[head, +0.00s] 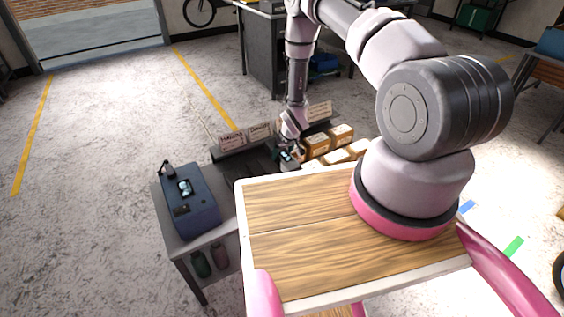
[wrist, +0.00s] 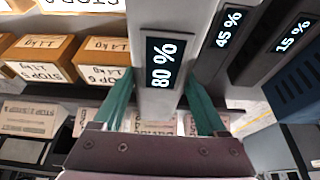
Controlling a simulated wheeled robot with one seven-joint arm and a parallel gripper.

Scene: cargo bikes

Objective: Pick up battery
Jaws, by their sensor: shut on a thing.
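In the wrist view, a grey battery (wrist: 158,100) with a display reading 80 % stands in the middle. My gripper (wrist: 158,92) has its teal fingers on either side of this battery and is shut on it. A second battery (wrist: 222,38) reading 45 % and a third (wrist: 285,45) reading 15 % are to its right, apart from my fingers. In the head view, my gripper (head: 289,157) is small, low over the far bench beside the boxes. The held battery is hard to make out there.
Cardboard boxes (head: 316,146) marked with weights sit right of my gripper; one box (wrist: 103,52) shows close to the left finger. Signs (head: 232,140) stand behind. A blue device (head: 190,200) is on the grey bench's left end. My wooden deck is bare.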

